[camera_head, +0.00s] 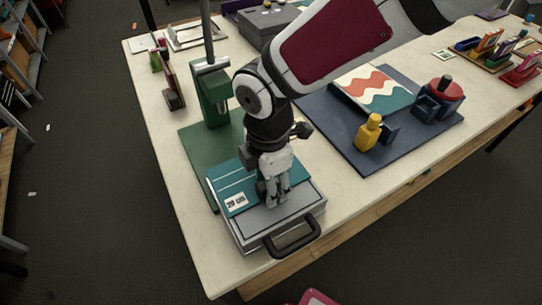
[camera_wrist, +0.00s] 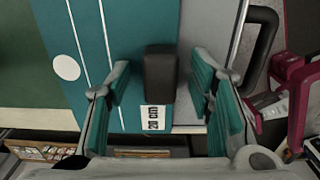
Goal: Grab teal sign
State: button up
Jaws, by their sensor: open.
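The teal sign (camera_head: 226,186) lies flat on a grey tray (camera_head: 256,225) at the table's near left corner. It has thin white lines and a white label with dark digits. In the wrist view the teal sign (camera_wrist: 128,40) fills the left and middle, with a white dot. A dark block (camera_wrist: 160,75) sits at its right edge, overlapping the grey surface. My gripper (camera_head: 273,203) is over the tray, pointing down, and hides part of the sign. In the wrist view my gripper (camera_wrist: 160,80) is open, with one finger on each side of the dark block. Contact cannot be told.
A green press stand (camera_head: 213,95) rises close behind the tray. The tray has a black handle (camera_head: 292,238) in front. To the right, a dark blue board (camera_head: 330,140) holds a yellow bottle-like object (camera_head: 369,132) and a red-topped piece (camera_head: 444,90).

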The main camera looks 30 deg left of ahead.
jog(key=shift+c, duration=0.5)
grip_shut()
